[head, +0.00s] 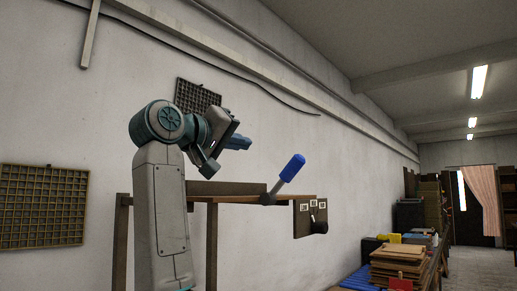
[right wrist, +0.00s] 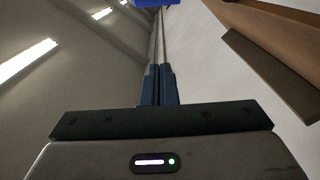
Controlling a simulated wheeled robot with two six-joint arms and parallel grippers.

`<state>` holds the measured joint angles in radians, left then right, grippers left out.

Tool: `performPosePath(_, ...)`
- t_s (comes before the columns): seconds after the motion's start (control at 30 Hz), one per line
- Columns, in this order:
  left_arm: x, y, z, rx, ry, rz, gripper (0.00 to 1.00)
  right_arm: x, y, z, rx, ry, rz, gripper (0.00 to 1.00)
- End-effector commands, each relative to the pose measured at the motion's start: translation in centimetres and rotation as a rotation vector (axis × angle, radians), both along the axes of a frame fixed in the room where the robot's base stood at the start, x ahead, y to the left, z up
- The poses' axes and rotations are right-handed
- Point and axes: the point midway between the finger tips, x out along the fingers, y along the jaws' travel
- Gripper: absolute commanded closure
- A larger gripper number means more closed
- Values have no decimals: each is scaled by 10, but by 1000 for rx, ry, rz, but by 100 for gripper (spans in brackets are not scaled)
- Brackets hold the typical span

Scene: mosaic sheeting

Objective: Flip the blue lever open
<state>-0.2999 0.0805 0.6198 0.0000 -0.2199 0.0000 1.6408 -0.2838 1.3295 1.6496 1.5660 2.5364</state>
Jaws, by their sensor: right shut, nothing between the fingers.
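The blue lever (head: 292,168) has a thick blue grip on a grey shaft. The shaft rises from a pivot on a brown wooden rail, and the lever tilts up to the right. Its blue grip (right wrist: 156,2) also shows at the top edge of the right wrist view, cut off by the frame. My right gripper (head: 246,143) is shut and empty, up and left of the blue grip and apart from it. Its closed blue fingers (right wrist: 158,80) point toward the grip in the right wrist view. My left gripper is not in view.
The lever's wooden stand (head: 235,199) runs along the wall behind my right arm. A brown panel (head: 302,222) with small white labels and a dark knob (head: 320,227) hangs right of the lever. Stacked boards (head: 400,262) lie at lower right. Space above the lever is clear.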

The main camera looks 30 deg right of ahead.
Motion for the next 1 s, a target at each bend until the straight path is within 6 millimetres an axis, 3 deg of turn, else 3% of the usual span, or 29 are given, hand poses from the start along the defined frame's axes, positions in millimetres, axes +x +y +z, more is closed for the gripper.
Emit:
performPosePath(0.4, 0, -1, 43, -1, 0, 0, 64, 28, -82, 1, -1, 3, -6, 100)
performPosePath(0.7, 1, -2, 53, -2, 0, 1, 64, 10, -95, -22, -1, 2, -2, 100)
performPosePath(1.0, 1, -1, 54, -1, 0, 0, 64, 6, -97, -27, -2, 2, -3, 100)
